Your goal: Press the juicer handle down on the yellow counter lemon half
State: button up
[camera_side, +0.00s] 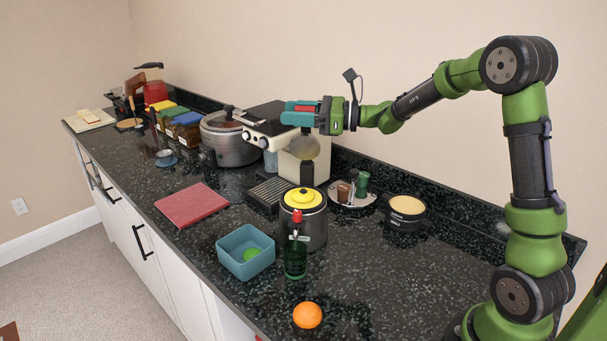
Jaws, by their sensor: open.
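My gripper (284,112), with teal and red fingers, is open and empty. It points left, high above the counter, in front of the top of a cream and black machine. I cannot tell whether the yellow piece is a lemon half or a lid. A rounded grey piece (305,148) on a dark stem shows below my gripper. No juicer handle can be made out for certain.
A round tin (405,213) stands right, a red board (192,205) lies left. A pot (229,143) stands behind.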

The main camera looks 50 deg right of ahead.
jog(key=d+m, duration=0.1)
jog(key=w+d, duration=0.1)
jog(key=d+m, duration=0.1)
jog(key=shift+w+d+r+m, duration=0.15)
jog(key=shift+d+r+m, duration=0.15)
jog(key=shift+r, duration=0.05)
jog(key=v, duration=1.6)
jog(key=s+a+f+n+g+h, duration=0.4)
jog(key=s+a+f+n+g, duration=0.45)
jog(key=a+n, duration=0.25)
jog(key=s+a+r+n+h, duration=0.2)
jog(key=s+a+n+h, duration=0.2)
jog(key=s+a+n, duration=0.8)
jog(key=w+d+f+m+y, duration=0.3)
jog(key=w+d+m+y, duration=0.1)
jog(key=w+d+m, duration=0.75)
jog(key=w+d+r+m+t+y, duration=0.4)
jog(key=w+d+r+m+t, duration=0.4)
jog(key=d+m, duration=0.3)
jog(key=shift+w+d+r, duration=0.15)
jog(key=shift+w+r, duration=0.35)
jog(key=shift+r, duration=0.3)
